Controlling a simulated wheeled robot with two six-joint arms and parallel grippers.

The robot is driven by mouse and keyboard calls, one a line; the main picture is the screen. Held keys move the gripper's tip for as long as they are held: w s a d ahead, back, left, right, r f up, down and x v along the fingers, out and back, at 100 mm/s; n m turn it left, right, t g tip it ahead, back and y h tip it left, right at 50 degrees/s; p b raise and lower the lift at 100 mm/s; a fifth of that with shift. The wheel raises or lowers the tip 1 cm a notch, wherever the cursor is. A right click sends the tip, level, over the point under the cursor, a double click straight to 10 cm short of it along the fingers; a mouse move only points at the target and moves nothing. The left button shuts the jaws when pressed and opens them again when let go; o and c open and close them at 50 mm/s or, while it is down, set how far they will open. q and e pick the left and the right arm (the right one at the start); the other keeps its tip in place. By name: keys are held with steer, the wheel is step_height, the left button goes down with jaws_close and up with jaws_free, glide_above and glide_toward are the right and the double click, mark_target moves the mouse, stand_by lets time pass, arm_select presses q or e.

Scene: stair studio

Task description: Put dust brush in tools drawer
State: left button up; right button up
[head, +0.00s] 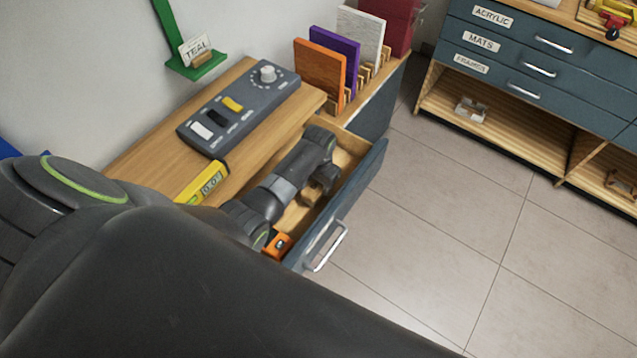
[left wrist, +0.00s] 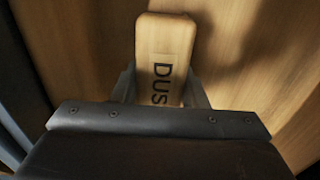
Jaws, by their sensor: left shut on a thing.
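The dust brush (left wrist: 165,50) shows in the left wrist view as a pale wooden block lettered "DUS", with the rest of the word hidden. My left gripper (left wrist: 160,95) is shut on it, one finger on each side. In the head view my left gripper (head: 312,196) reaches down into the open drawer (head: 352,196), and the brush in it is mostly hidden by the arm. The drawer is pulled out from the wooden bench and has a blue-grey front with a metal handle. I cannot tell whether the brush touches the drawer floor. My right gripper is not in view.
An orange tool (head: 277,245) lies in the drawer's near end. A yellow level (head: 203,183) and a grey control box (head: 238,107) lie on the bench top. Coloured panels (head: 320,70) stand in a rack behind. The tiled floor (head: 440,215) to the right is clear.

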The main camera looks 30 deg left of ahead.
arm_select(q)
steer(key=o, duration=1.3)
step_height(320, 180, up, 12)
steer(key=shift+r+p, duration=0.1)
steer(key=shift+p, duration=0.55)
